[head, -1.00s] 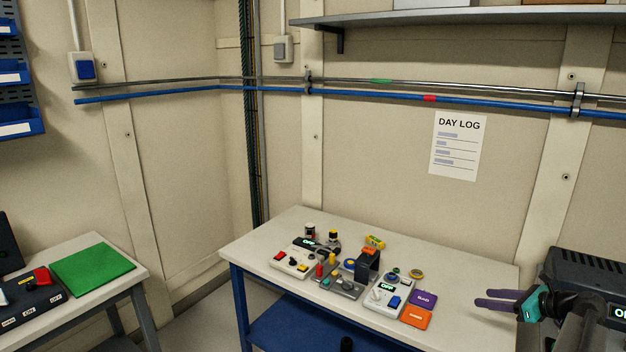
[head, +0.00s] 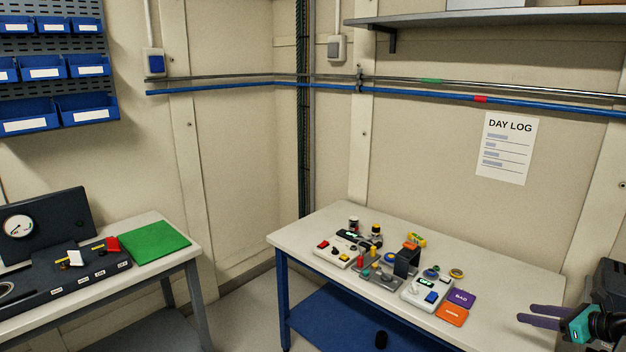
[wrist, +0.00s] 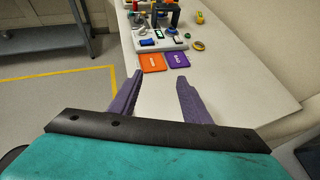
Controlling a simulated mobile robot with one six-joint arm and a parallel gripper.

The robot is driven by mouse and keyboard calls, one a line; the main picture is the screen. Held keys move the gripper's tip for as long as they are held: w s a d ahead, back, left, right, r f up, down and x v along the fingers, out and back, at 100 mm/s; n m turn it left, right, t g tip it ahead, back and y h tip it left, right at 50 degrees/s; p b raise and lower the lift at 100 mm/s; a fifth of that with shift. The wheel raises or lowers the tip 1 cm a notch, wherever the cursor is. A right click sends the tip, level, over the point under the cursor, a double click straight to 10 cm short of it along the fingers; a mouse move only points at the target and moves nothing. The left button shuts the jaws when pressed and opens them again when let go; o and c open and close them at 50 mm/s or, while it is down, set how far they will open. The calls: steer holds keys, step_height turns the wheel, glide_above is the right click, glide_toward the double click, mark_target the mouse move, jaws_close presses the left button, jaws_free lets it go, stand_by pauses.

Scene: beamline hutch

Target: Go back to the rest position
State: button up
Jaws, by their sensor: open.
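My gripper (head: 530,314), with purple fingers and a teal body, is at the lower right of the head view. In the wrist view its two fingers (wrist: 154,97) are apart with nothing between them. It hangs near the right end of the white-topped table (head: 327,223). The orange card (head: 452,314) and the purple card (head: 461,298) lie on that table, ahead of the fingertips in the wrist view. My gripper touches none of these things as far as I can see.
Switch boxes (head: 427,291), a dark bracket (head: 406,262) and small parts crowd the table's middle. A grey-legged bench (head: 190,254) with a gauge panel (head: 45,222) and green mat (head: 155,242) stands left. Floor shows between bench and table. A shelf (head: 480,17) hangs above.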

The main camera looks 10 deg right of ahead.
steer(key=w+a+f+n+g+y+b, duration=0.2)
steer(key=w+a+f, duration=0.3)
steer(key=a+f, duration=0.5)
steer(key=w+a+f+n+g+y+b, duration=0.15)
steer(key=w+a+f, duration=0.5)
steer(key=a, duration=0.65)
steer(key=s+a+f+n+g+y+b, duration=0.1)
steer(key=s+a+f+n+g, duration=0.15)
steer(key=a+f, duration=0.75)
steer(key=s+a+f+n+g+y+b, duration=0.1)
steer(key=s+a+f+g, duration=0.2)
steer(key=a+f, duration=0.7)
steer(key=s+a+f+n+g+h+b, duration=0.35)
steer(key=s+a+f+n+g, duration=0.5)
steer(key=s+a+f, duration=0.8)
steer(key=s+f+n+h, duration=0.3)
steer(key=s+n, duration=0.4)
steer(key=s, duration=0.4)
steer(key=s+d+n+h, duration=0.3)
steer(key=d+n, duration=0.3)
steer(key=n, duration=0.4)
steer(key=shift+s+d+f+b, duration=0.15)
steer(key=shift+s+f+b, duration=0.1)
steer(key=shift+b, duration=0.05)
